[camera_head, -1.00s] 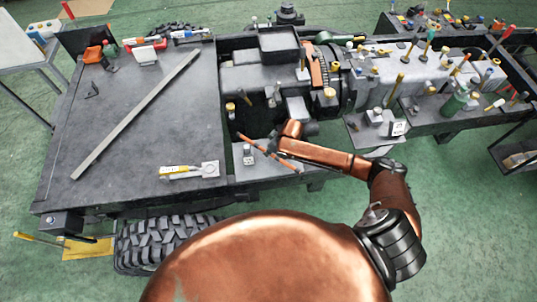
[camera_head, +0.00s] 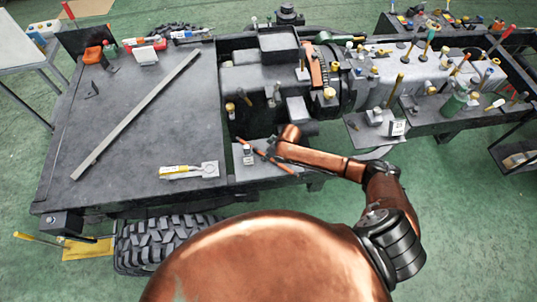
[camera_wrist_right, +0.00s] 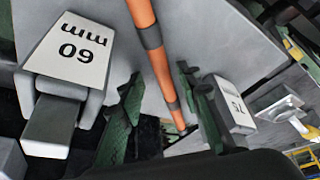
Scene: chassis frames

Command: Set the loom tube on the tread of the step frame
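The loom tube (camera_head: 270,160), thin and orange with dark bands, lies slantwise over a grey flat plate (camera_head: 262,176), which looks like the tread of the step frame. In the right wrist view the tube (camera_wrist_right: 152,45) runs between the two dark green fingers of my right gripper (camera_wrist_right: 160,75). The fingers stand apart with a gap on both sides of the tube. The tube appears to rest on the plate; its contact at the lower end is hidden. In the head view my copper right arm hides most of the gripper. My left gripper is not in view.
A grey block marked 60 mm (camera_wrist_right: 75,55) stands left of the tube, another marked block (camera_wrist_right: 232,103) right of it. Chassis machinery (camera_head: 265,75) stands behind the plate.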

